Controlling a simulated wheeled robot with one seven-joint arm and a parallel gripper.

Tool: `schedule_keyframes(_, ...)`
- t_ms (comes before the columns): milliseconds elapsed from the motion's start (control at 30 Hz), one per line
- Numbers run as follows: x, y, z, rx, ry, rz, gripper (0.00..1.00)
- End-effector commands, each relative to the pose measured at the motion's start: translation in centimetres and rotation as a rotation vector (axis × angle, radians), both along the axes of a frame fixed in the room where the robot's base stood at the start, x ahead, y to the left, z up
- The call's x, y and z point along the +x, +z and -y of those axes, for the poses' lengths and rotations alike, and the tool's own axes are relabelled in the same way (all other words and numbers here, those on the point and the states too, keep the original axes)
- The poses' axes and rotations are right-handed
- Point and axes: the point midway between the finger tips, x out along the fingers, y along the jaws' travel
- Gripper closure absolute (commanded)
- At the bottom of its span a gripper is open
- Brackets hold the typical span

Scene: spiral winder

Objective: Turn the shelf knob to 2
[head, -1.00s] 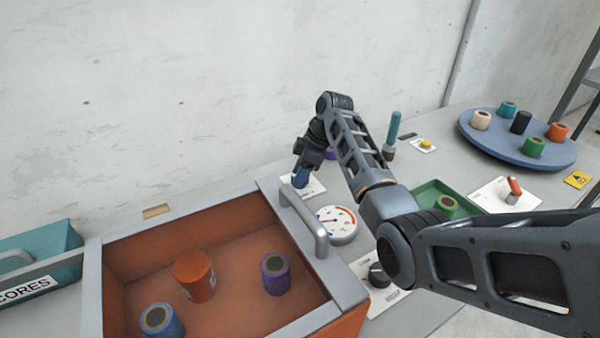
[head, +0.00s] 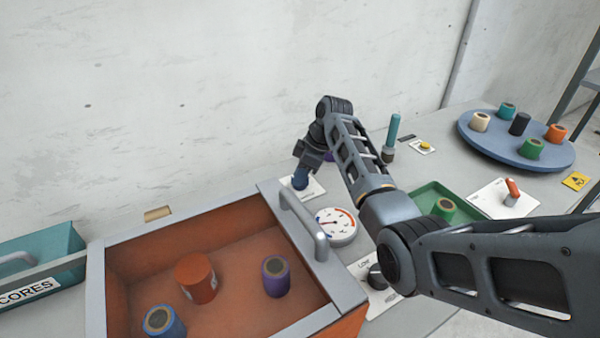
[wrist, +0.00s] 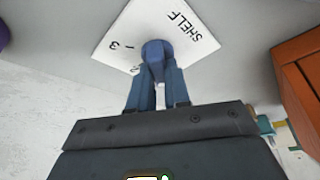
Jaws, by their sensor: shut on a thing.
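The shelf knob (wrist: 157,50) is blue and stands on a white plate (wrist: 125,30) that reads SHELF, with the marks 3, 1 and 2 visible in the wrist view. My gripper (wrist: 158,76) is shut on the knob, its two blue fingers on either side of it. The 2 is partly covered by the knob and fingers. I cannot tell which number the knob points at. In the head view the plate (head: 317,189) lies behind the drawer handle, with my gripper (head: 300,180) reaching down to it; the knob is hard to separate from the fingers there.
An open orange drawer (head: 225,225) with a grey handle (head: 302,222) holds several cores, close in front of the plate. A round gauge (head: 336,227), a black knob (head: 377,277), a green tray (head: 425,196) and a blue turntable (head: 482,148) lie to the right.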

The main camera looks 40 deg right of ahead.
Motion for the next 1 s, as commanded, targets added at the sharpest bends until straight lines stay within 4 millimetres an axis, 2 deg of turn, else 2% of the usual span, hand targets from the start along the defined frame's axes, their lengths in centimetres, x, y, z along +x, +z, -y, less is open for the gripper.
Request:
schedule_keyframes(700,0.03,0.38,-0.18,0.0,-0.625,0.0,1.0)
schedule_keyframes(1000,0.04,0.23,-0.11,0.0,-0.832,0.001,1.0)
